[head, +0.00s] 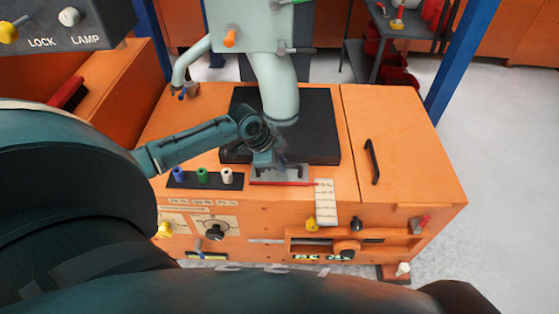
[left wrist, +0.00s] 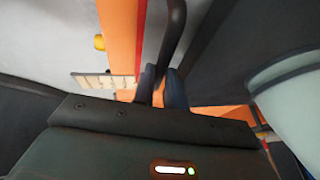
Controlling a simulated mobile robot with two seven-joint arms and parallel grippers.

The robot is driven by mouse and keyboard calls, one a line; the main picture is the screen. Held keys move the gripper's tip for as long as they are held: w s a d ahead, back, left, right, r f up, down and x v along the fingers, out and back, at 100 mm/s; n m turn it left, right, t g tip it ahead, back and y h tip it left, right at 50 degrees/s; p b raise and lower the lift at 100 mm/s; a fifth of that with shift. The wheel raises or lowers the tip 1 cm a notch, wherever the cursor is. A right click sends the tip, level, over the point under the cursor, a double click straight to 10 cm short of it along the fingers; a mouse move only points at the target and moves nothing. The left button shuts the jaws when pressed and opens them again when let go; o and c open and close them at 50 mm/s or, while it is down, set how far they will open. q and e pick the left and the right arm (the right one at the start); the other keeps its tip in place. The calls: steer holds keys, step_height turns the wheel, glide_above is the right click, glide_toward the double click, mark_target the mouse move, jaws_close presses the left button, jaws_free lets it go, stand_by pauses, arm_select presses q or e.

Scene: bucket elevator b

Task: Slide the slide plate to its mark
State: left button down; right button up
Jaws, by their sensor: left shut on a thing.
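The slide plate (head: 296,171) appears as a small grey plate at the front edge of the black pad, on the orange cabinet top. A thin red strip (head: 282,183) runs along its front side; I cannot tell whether this is the mark. My left gripper (head: 279,164) is over the plate, pointing down, and hides part of it. In the left wrist view its fingers (left wrist: 161,88) are shut on a dark upright bar (left wrist: 174,35), seemingly the plate's handle. My right gripper is not in view.
A pale marked strip (head: 325,201) lies right of the plate; it also shows in the left wrist view (left wrist: 100,81). Blue, green and white knobs (head: 202,175) stand to the left. A pale spout (head: 275,90) comes down behind my gripper. A black handle (head: 372,162) is at the right.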

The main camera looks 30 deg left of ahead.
arm_select(q)
steer(key=shift+s+d+r+p, duration=0.25)
steer(key=shift+s+p, duration=0.3)
steer(key=shift+p, duration=0.3)
steer(key=shift+s+d+p, duration=0.25)
steer(key=shift+s+p, duration=0.15)
steer(key=shift+p, duration=0.1)
steer(key=shift+s+d+f, duration=0.15)
steer(key=shift+f, duration=0.15)
steer(key=c, duration=1.4)
jaws_free()
steer(key=shift+c, duration=0.2)
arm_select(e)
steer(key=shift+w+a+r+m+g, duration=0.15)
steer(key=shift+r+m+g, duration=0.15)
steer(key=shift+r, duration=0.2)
